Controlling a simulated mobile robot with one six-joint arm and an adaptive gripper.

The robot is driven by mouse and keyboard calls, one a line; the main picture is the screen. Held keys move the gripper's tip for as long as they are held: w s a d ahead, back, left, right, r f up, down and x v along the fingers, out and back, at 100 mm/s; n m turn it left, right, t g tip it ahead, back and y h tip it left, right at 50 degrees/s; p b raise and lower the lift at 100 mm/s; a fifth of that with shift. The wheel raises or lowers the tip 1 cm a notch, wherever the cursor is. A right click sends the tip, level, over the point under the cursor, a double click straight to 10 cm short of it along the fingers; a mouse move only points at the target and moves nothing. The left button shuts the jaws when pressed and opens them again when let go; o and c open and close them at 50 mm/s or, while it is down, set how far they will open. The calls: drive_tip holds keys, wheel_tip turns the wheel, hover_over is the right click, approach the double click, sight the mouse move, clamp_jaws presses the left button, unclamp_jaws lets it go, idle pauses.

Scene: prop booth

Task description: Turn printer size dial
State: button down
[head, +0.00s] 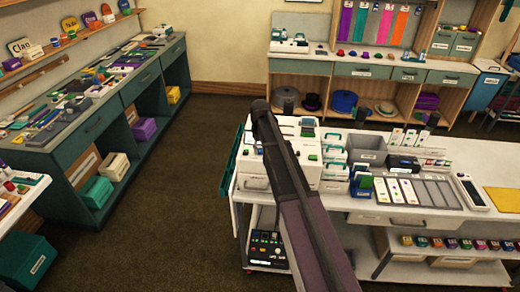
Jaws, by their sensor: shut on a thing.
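A white boxy machine that looks like the printer (254,168) stands at the left end of the white worktable (408,217) in the head view. My dark arm crosses in front of it from the bottom edge and covers its middle. Small dark and green parts show on the machine's top and right side. I cannot make out which of them, if any, is the size dial. My gripper's fingers do not show, so its place relative to the dial cannot be told.
Card trays, a grey bin (367,151) and small boxes fill the table right of the printer. A teal panel (231,163) hangs at its left end. A long teal workbench (90,128) runs along the left wall. The brown floor (175,195) between is clear.

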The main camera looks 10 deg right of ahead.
drive_tip(key=m, duration=0.7)
idle(0.5)
drive_tip(key=shift+c, duration=1.7)
unclamp_jaws()
